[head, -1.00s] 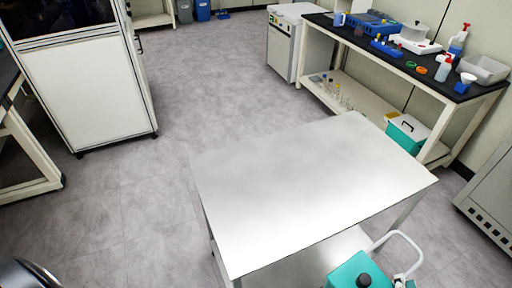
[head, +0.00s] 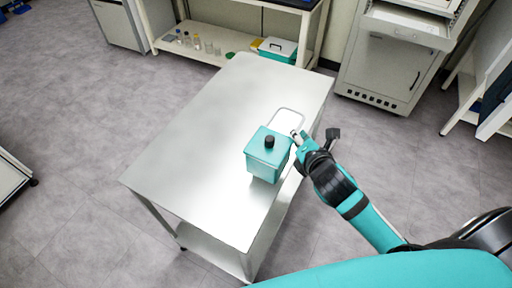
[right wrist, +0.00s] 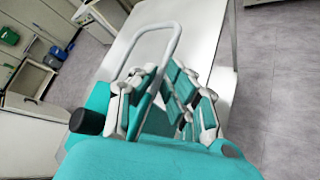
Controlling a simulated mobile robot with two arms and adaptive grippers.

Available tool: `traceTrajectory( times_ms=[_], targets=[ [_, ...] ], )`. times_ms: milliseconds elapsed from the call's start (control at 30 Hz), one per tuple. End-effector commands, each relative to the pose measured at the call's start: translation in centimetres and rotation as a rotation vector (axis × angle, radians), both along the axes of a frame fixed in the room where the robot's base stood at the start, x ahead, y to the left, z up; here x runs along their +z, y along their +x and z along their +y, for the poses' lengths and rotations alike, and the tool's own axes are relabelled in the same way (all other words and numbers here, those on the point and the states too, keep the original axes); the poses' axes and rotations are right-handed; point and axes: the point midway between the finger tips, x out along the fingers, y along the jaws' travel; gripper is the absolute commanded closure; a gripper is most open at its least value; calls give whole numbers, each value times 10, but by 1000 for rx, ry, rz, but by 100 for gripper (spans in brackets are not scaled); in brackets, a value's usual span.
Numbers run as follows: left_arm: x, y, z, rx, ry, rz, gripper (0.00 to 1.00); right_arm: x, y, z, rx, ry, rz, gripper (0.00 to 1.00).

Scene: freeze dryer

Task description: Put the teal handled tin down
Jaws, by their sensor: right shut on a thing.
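The teal handled tin (head: 262,160) is boxy, with a black knob on top and a white loop handle (head: 290,117). In the head view it appears upright over the right side of the metal table; I cannot tell whether its base touches the top. My right gripper (head: 299,138) is shut on the handle. My left gripper is not in view.
The metal table (head: 205,140) is otherwise bare, with free room left of and behind the tin. A shelf bench (head: 190,50) with glassware and another teal box (head: 277,50) stands behind. A grey cabinet (head: 385,70) stands at the back right.

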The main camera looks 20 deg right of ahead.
Motion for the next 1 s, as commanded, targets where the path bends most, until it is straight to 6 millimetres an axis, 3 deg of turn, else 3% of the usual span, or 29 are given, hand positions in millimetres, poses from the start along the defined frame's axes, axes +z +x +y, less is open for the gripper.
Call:
traceTrajectory(
  times_ms=[33, 167, 300, 500, 633, 833, 1000],
  targets=[
    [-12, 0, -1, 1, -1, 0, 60, -4, 2, 9, -4, 13, -10, 100],
    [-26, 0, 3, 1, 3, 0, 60, -6, 5, 27, -4, 15, -8, 100],
    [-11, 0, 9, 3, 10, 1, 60, -2, 12, 64, 2, 5, -2, 100],
    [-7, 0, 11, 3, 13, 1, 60, -6, 18, 97, 0, 1, -4, 100],
    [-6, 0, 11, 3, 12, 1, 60, -11, 18, 103, 1, -2, -3, 100],
    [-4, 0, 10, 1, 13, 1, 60, -37, 18, 103, 1, -4, -2, 100],
    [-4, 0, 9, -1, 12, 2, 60, -43, 18, 103, 1, -1, -6, 100]
  ],
)
